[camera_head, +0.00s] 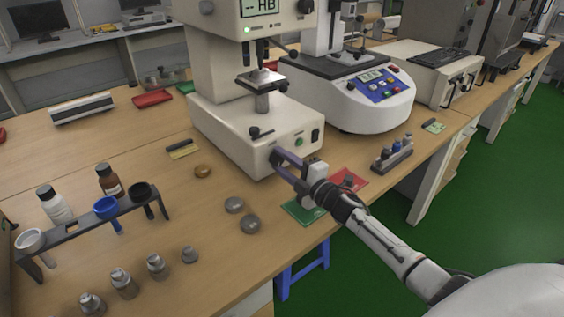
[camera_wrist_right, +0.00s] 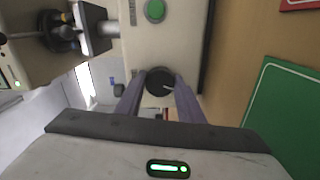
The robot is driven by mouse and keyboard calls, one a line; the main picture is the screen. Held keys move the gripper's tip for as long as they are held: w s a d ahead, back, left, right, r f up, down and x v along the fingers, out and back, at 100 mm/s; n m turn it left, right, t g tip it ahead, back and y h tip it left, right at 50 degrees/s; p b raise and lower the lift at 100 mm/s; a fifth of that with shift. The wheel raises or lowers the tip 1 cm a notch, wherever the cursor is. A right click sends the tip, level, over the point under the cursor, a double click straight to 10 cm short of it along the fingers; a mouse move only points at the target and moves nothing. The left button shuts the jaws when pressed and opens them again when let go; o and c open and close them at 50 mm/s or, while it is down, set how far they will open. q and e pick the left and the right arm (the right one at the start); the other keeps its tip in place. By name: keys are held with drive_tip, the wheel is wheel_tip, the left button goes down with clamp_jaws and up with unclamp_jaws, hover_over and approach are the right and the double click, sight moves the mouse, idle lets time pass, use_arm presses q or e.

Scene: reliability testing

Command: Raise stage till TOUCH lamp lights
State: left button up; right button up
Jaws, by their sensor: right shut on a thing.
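The cream hardness tester (camera_head: 222,118) stands mid-table with its display (camera_head: 262,6) reading "-- HB". A small green lamp (camera_head: 247,30) is lit below the display; the labels beside it are too small to read. The stage (camera_head: 262,78) sits on a metal column above the base, under the dark indenter head. My right gripper (camera_head: 281,160) is at the front of the base. In the right wrist view its fingers (camera_wrist_right: 159,92) are shut around a round black knob (camera_wrist_right: 160,80). The knob is mostly hidden in the head view. My left gripper is not in view.
Green (camera_head: 303,209) and red (camera_head: 349,180) mats lie beside my right arm. A second machine (camera_head: 352,92) stands right of the tester.

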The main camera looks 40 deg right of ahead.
drive_tip(key=o, duration=1.1)
drive_tip(key=shift+c, duration=0.2)
drive_tip(key=s, duration=0.7)
drive_tip(key=s+d, duration=0.1)
drive_tip(key=s, duration=0.2)
drive_tip(key=shift+s, duration=0.15)
